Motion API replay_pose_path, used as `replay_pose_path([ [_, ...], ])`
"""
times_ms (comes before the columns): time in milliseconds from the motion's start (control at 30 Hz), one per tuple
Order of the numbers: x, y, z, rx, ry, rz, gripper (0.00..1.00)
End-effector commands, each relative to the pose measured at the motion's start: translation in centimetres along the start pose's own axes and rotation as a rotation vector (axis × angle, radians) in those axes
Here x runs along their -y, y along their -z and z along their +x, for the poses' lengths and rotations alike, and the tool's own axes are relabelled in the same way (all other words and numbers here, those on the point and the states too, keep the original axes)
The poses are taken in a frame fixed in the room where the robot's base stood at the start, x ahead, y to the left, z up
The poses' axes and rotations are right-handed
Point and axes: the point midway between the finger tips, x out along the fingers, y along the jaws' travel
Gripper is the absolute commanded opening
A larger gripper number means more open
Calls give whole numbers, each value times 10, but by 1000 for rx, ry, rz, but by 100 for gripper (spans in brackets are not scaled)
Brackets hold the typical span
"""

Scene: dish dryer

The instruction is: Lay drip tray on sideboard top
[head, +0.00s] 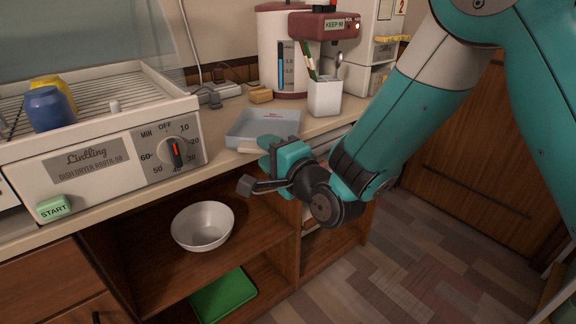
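A shallow grey-blue drip tray (258,126) appears to rest on the beige sideboard top (222,158), right of the dish dryer (112,150). My gripper (266,148) is at the tray's front edge, over the front of the sideboard. Its body hides part of the tray's near right side. The fingertips are small and partly hidden, so I cannot tell whether they are open, shut or touching the tray.
A white cup (324,98) with utensils stands behind the tray, near a red-topped machine (327,27). A white bowl (203,226) and green board (224,297) sit on open shelves below.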

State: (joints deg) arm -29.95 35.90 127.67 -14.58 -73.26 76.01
Motion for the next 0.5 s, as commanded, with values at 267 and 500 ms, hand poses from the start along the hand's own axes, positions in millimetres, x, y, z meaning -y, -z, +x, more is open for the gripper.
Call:
replay_pose_path([
  [267, -10, 1, -54, -3, 4, 0, 38],
  [500, -8, -4, -96, 13, 9, -7, 38],
])
